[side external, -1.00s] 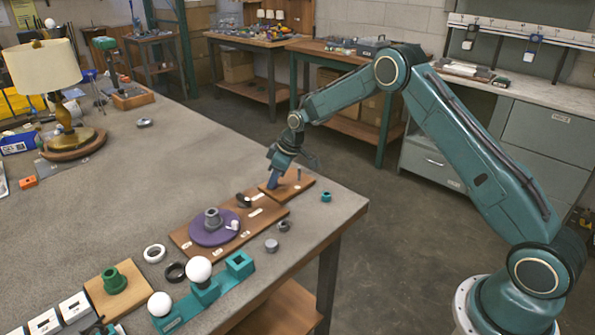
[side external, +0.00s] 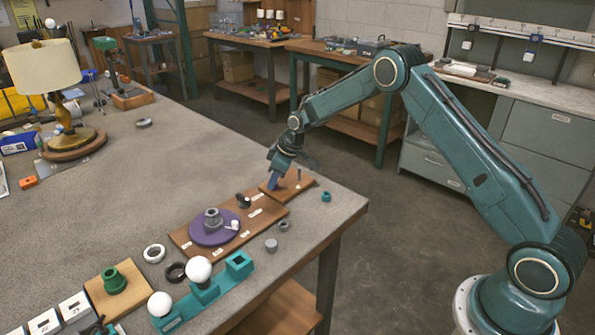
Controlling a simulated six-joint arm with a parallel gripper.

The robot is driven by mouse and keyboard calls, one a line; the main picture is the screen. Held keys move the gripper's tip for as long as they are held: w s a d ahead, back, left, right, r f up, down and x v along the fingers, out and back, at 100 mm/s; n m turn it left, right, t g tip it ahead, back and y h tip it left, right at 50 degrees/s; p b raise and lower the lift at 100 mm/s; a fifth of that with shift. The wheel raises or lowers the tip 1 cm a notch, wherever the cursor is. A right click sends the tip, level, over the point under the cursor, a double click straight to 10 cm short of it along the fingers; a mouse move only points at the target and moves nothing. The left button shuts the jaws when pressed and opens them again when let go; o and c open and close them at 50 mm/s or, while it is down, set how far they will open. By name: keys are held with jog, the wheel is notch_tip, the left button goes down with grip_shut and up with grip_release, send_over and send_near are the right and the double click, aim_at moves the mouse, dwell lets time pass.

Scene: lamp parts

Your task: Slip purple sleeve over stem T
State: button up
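My gripper (side external: 273,182) points down over the left part of a small wooden board (side external: 305,181) near the table's right end. Its blue tips are low, close to the board; whether they are open or shut on something is too small to tell. A thin upright peg (side external: 298,174), perhaps stem T, stands on this board just right of the gripper; no label can be read. I cannot make out a purple sleeve. The clearly purple thing is a flat disc (side external: 200,238) with a grey hub (side external: 213,220) on a longer wooden board (side external: 181,241).
A teal ring (side external: 326,197) and two grey caps (side external: 271,245) lie near the table edge. A black part (side external: 243,201) sits on the longer board. White balls (side external: 198,269) rest on a teal stand (side external: 205,296). A lamp (side external: 66,120) stands far left; the table's middle is clear.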

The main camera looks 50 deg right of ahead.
jog(key=o, duration=0.5)
jog(key=v, duration=1.4)
jog(key=shift+f, duration=0.1)
jog(key=shift+s, duration=0.1)
